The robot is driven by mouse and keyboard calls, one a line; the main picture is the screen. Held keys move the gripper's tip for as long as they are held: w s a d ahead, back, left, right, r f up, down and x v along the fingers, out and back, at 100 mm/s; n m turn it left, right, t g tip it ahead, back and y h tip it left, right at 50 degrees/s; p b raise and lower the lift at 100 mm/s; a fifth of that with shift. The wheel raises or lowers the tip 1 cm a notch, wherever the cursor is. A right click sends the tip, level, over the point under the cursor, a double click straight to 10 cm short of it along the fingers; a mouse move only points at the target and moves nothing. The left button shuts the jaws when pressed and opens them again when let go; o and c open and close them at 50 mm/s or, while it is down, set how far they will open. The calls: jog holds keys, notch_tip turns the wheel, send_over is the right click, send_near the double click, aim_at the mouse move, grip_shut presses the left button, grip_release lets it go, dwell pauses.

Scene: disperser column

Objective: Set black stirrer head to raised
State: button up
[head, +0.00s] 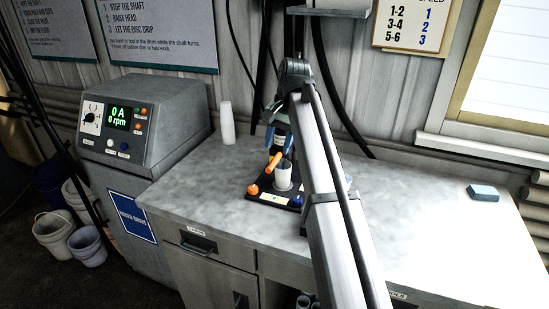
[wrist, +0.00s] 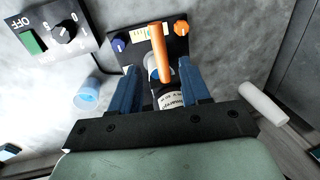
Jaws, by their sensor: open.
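The stirrer stands on a black base plate (head: 268,198) on the grey counter, with an orange knob at its left and a blue knob at its right. A pale beaker (head: 284,176) stands on the plate. An orange handle (head: 274,161) sticks out from the stirrer; it also shows in the wrist view (wrist: 159,45). The stirrer head (wrist: 170,101), dark with a white label, lies between the blue fingers of my gripper (wrist: 157,70). My gripper (head: 279,138) is open, one finger on each side. My arm hides part of the stirrer in the head view. I cannot tell the head's height.
A control cabinet (head: 143,115) with a green display stands to the left. White stacked cups (head: 227,122) stand at the counter's back. The wrist view shows a switch box (wrist: 52,28) and a blue-filled cup (wrist: 87,92) near the stirrer. The front left of the counter is clear.

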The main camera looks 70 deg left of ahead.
aim_at(273, 161)
jog(key=shift+s+a+f, duration=0.15)
jog(key=shift+f, duration=0.8)
jog(key=shift+s+a+f, duration=0.1)
jog(key=shift+f, duration=0.85)
jog(key=shift+s+a+f, duration=0.15)
jog(key=shift+f, duration=0.8)
grip_shut()
jog(key=shift+r, duration=0.1)
